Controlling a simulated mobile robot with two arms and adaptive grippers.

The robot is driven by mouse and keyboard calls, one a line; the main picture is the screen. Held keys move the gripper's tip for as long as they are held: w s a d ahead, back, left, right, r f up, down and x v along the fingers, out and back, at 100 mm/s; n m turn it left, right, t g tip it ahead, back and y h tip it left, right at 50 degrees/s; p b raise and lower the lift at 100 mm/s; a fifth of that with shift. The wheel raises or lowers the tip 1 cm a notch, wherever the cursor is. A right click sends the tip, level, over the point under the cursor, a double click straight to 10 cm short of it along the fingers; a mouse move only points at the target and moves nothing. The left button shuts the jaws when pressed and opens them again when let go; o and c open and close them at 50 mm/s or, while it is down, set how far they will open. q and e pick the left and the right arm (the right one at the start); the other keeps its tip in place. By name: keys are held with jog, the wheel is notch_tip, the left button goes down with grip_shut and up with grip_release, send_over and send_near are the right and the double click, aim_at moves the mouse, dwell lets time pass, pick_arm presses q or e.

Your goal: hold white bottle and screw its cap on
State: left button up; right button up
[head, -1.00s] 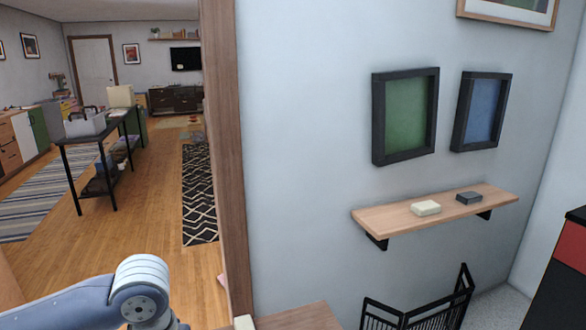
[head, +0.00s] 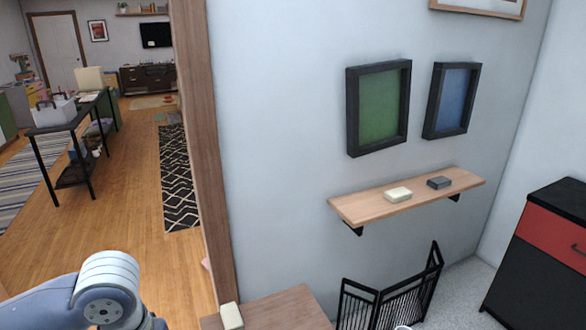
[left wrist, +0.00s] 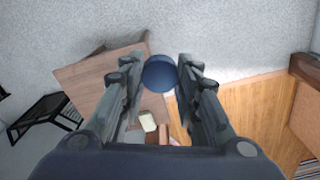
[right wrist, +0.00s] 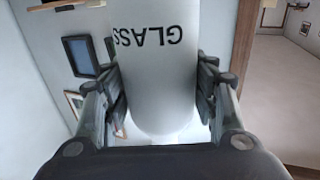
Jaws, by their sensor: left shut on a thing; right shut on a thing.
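In the left wrist view, my left gripper (left wrist: 158,90) is shut on a round dark blue cap (left wrist: 160,72), held between its fingertips. In the right wrist view, my right gripper (right wrist: 163,92) is shut on the white bottle (right wrist: 155,70). The bottle is smooth and rounded, with dark "GLASS" lettering that reads upside down here. Neither gripper shows in the head view.
A wooden tabletop (head: 275,310) with a small cream block (head: 231,316) is low in front of me. A black folding rack (head: 385,300) stands beside it. A wall shelf (head: 360,206) holds two small blocks. A black and red cabinet (head: 540,260) is at right.

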jog(key=shift+a, duration=0.1)
jog(key=w+a+n+g+y, duration=0.2)
jog(key=w+a+n+y, duration=0.1)
jog(key=a, duration=0.4)
jog(key=w+a+r+n+g+y, duration=0.1)
jog(key=w+a+n+g+y, duration=0.1)
jog(key=a+n+y, duration=0.3)
jog(key=w+a+y, duration=0.1)
jog(key=y, duration=0.2)
jog(key=shift+a+y, duration=0.3)
jog(key=shift+a, duration=0.1)
pick_arm(q)
jog(key=w+d+r+m, duration=0.1)
jog(key=w+d+r, duration=0.2)
jog(key=d+r, duration=0.7)
jog(key=w+d+r+m, duration=0.1)
jog(key=w+d+r, duration=0.2)
jog(key=d+r, duration=0.7)
jog(key=d, duration=0.4)
jog(key=shift+w, duration=0.2)
jog(key=shift+a, duration=0.1)
jog(key=shift+f, duration=2)
